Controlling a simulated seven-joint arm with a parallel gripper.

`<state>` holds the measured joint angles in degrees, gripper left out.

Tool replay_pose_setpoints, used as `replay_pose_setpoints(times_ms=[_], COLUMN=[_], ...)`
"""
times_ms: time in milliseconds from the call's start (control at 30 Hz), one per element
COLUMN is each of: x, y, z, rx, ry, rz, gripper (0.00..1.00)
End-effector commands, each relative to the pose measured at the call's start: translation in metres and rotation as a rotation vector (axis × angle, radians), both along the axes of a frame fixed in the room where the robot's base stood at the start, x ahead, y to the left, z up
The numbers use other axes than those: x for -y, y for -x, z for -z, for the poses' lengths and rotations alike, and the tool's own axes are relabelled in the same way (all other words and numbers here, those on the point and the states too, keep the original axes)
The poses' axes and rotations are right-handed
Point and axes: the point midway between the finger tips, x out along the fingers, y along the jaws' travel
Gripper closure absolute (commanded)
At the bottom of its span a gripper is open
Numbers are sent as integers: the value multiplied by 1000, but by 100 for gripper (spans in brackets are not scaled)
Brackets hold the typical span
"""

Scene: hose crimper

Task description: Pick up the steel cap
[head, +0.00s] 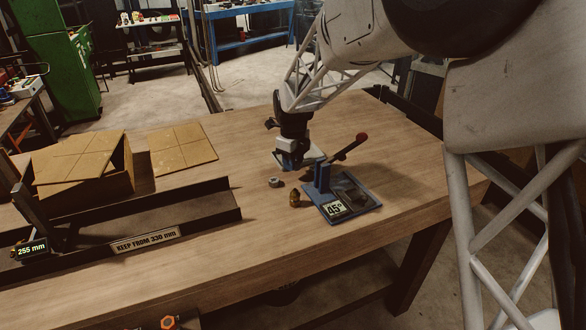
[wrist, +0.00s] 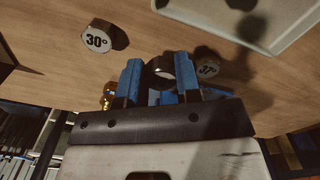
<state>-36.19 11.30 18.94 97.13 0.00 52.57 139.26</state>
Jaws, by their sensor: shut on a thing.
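My gripper (head: 289,163) points down over the wooden table, behind the blue bench tool. In the wrist view its two blue fingers (wrist: 160,82) are shut on a dark round piece with a bright rim, which looks like the steel cap (wrist: 160,70). The cap's lower part is hidden by the gripper. In the head view I cannot make the cap out. I cannot tell whether it is clear of the table.
A hex piece marked 30° (wrist: 100,37) and one marked 37° (wrist: 207,68) lie near the gripper. A brass fitting (head: 294,200) stands by the blue tool (head: 357,206) with its red-knobbed lever (head: 351,146). A pale tray (wrist: 285,30) is close. A cardboard box (head: 105,184) and dark channel (head: 215,203) stand left.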

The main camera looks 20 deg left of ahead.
Motion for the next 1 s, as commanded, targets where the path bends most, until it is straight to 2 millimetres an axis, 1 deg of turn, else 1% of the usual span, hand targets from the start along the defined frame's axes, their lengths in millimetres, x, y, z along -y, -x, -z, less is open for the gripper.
replay_pose_setpoints(times_ms=[33,200,400,600,1000], x=[0,0,0,0,0], y=[0,0,0,0,0], z=[-9,-34,-55,-61,-62], rx=[1,1,0,-1,-1], ry=[-1,-1,0,1,1], rz=[0,0,0,0,0], gripper=[93,93,93,93,93])
